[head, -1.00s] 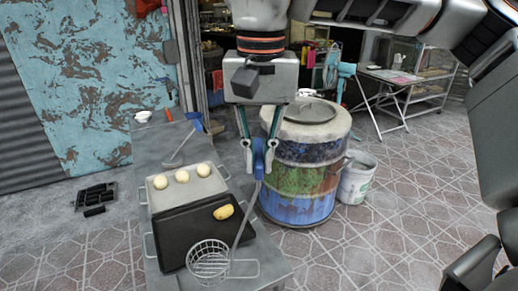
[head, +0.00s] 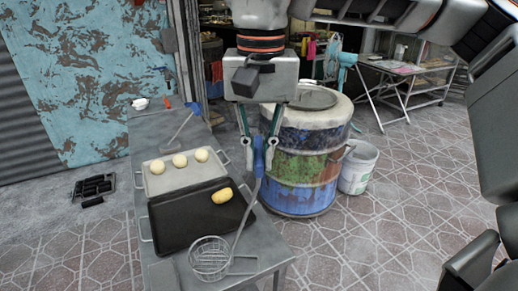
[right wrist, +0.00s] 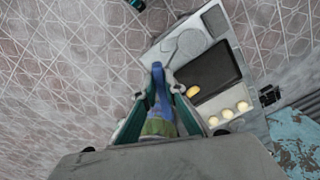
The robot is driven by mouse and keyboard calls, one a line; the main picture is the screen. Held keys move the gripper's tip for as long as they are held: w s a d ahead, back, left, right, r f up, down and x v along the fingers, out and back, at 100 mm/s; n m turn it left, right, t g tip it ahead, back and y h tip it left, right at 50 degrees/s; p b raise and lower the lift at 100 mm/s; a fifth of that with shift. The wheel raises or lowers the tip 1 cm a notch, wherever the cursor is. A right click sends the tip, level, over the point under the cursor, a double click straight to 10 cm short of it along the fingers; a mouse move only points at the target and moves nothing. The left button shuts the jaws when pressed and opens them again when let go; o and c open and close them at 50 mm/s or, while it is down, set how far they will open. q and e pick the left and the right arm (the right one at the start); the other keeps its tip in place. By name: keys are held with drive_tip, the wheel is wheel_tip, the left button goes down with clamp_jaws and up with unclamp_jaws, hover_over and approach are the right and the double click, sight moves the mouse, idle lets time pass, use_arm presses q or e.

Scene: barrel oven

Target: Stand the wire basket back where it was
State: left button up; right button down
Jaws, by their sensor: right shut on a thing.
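The wire basket (head: 210,258) is a round mesh scoop on a long thin handle with a blue grip. My right gripper (head: 258,168) is shut on the blue grip, and the handle slants down to the basket. The basket shows over the near end of the metal table, just off the dark tray's near edge; I cannot tell if it touches the table. In the right wrist view, the fingers (right wrist: 163,104) close around the blue grip and the basket (right wrist: 190,42) shows over the table's bare end. My left gripper is not in view.
On the metal table (head: 262,252) lie a dark tray (head: 180,222) with one yellowish piece, a light tray (head: 160,182) with 3 dough balls, and a blue-handled tool (head: 182,128). The painted barrel oven (head: 300,165) stands close right of my gripper. A white bucket (head: 357,170) stands beside it.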

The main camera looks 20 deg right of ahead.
idle(0.3)
drive_tip(key=shift+f, duration=0.2)
drive_tip(key=c, duration=1.8)
unclamp_jaws()
drive_tip(key=shift+o, duration=0.6)
drive_tip(key=shift+r+p, duration=1.6)
drive_tip(key=shift+p, duration=0.25)
drive_tip(key=shift+r+p, duration=1.3)
drive_tip(key=shift+r, duration=0.2)
drive_tip(key=shift+s+r, duration=0.1)
drive_tip(key=shift+r, duration=1.3)
